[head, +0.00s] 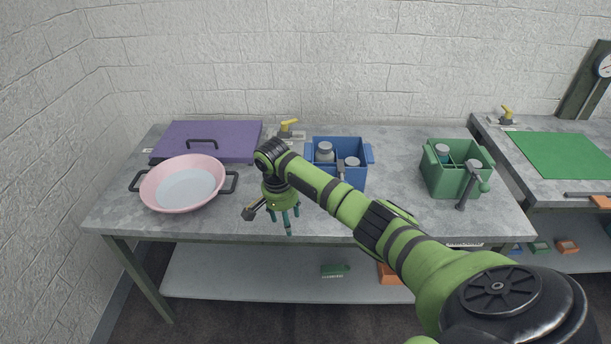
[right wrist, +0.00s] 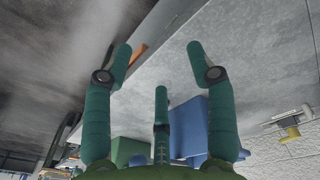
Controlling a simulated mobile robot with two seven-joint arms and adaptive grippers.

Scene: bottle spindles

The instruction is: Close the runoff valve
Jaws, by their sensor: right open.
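Two valves with yellow handles show in the head view. One valve (head: 288,129) is at the back of the near table by the wall, between the purple lid and the blue crate. The other valve (head: 506,114) is at the back of the right-hand table. Their labels are too small to read, so I cannot tell which is the runoff valve. A yellow-handled valve (right wrist: 291,134) also shows at the right of the right wrist view. My right gripper (head: 284,218) points down near the table's front edge, with fingers spread and empty, apart from both valves. My left gripper is out of view.
A pink pan (head: 184,188) and a purple lid (head: 209,140) are at the left. A blue crate (head: 337,143) with bottles stands behind my right arm. A green crate (head: 448,182) with bottles stands farther right. A green mat (head: 560,155) covers part of the right-hand table.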

